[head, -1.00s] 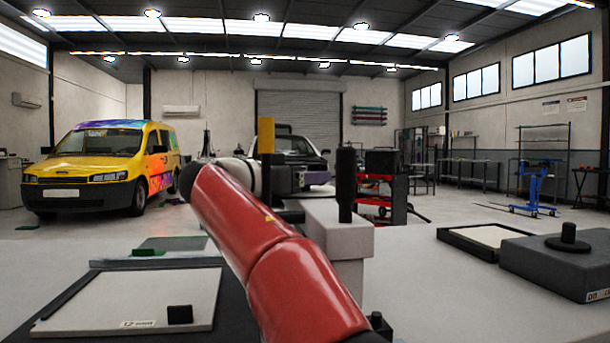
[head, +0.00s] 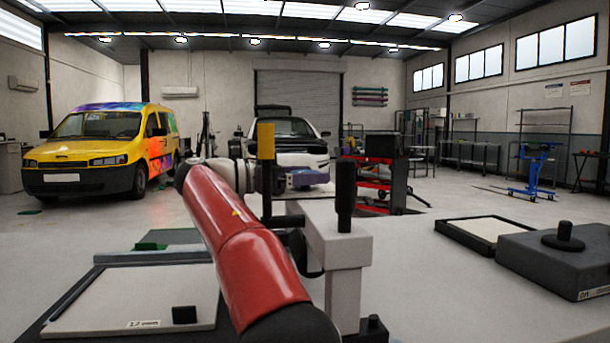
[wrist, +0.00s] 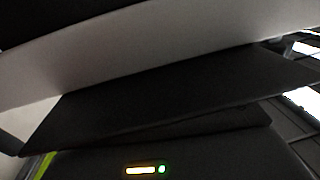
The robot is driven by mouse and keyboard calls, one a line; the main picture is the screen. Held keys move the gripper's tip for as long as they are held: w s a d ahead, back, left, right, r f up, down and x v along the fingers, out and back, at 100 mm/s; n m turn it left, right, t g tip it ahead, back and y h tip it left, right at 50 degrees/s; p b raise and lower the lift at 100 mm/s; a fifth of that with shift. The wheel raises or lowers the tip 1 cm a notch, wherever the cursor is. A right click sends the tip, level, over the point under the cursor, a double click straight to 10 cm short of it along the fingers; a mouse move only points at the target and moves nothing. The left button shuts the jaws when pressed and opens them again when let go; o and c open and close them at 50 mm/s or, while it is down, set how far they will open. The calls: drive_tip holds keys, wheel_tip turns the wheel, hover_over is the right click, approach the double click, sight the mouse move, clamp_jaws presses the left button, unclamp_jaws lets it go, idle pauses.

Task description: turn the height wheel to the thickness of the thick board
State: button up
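A light grey machine head (head: 325,228) on a post stands at the centre of the head view, with an upright black handle (head: 345,195). A dark rounded part (head: 303,252) shows between my red arm and the post; it may be the height wheel, but most of it is hidden. My arm reaches past the machine's left side, and its end, my gripper (head: 301,178), seems to lie behind the yellow-tipped upright. Its fingers cannot be made out. I cannot tell which board is the thick one.
A pale board (head: 130,303) with a black block (head: 184,314) and a label lies at left. A dark grey block (head: 545,262) with a black knob and a framed pale panel (head: 490,230) lie at right. The yellow-tipped upright (head: 266,150) stands close to my arm.

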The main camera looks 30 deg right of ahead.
drive_tip(key=w+a, duration=0.1)
drive_tip(key=a, duration=0.6)
drive_tip(key=shift+a, duration=0.4)
drive_tip(key=shift+w, duration=0.1)
drive_tip(key=s+n+t+b, duration=0.1)
drive_tip(key=t+b, duration=0.1)
drive_tip(key=s+n+t+b, duration=0.1)
drive_tip(key=n+t, duration=0.1)
drive_tip(key=t, duration=0.1)
drive_tip(key=shift+s+a+r+b, duration=0.1)
drive_tip(key=shift+a+r+b, duration=0.05)
drive_tip(key=shift+b, duration=0.2)
drive_tip(key=shift+s+d+f+n+t+b, duration=0.2)
drive_tip(key=shift+s+n+t+b, duration=0.25)
drive_tip(key=shift+n+t, duration=0.35)
drive_tip(key=shift+d+t, duration=0.25)
drive_tip(key=shift+t, duration=0.05)
drive_tip(key=p+x, duration=0.1)
drive_tip(key=x, duration=0.6)
drive_tip(key=shift+w+d, duration=0.15)
drive_tip(key=shift+d, duration=0.05)
